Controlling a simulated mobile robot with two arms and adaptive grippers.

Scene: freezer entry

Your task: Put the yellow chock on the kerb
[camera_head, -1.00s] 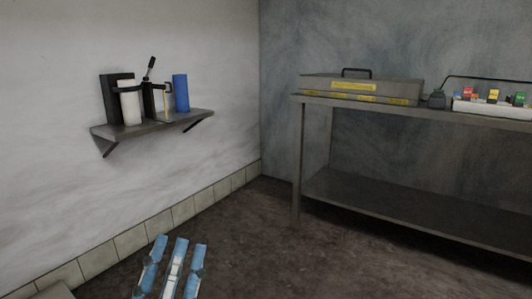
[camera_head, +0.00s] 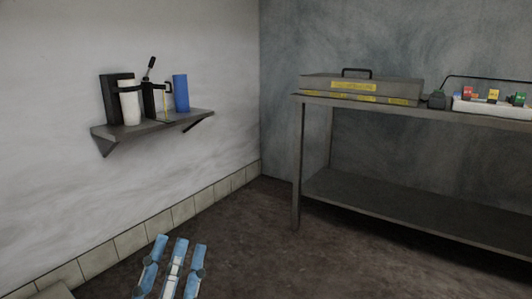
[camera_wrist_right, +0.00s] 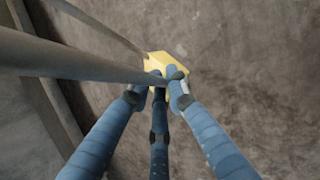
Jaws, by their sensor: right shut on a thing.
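The yellow chock (camera_wrist_right: 158,62) is at the fingertips of my right gripper (camera_wrist_right: 163,84) in the right wrist view. The gripper is shut on it, and the fingers and a grey bar hide part of it. Brown floor shows behind it. A long grey edge (camera_wrist_right: 45,85) runs down the left of that view; I cannot tell if it is the kerb. In the head view my left gripper (camera_head: 174,268) is low at the left, its blue fingers spread and empty. The chock and right gripper are out of the head view.
Grey bars (camera_wrist_right: 80,62) cross the right wrist view close to the right gripper. In the head view a steel bench (camera_head: 298,165) stands at the right with a grey case (camera_head: 360,86). Floor between is clear.

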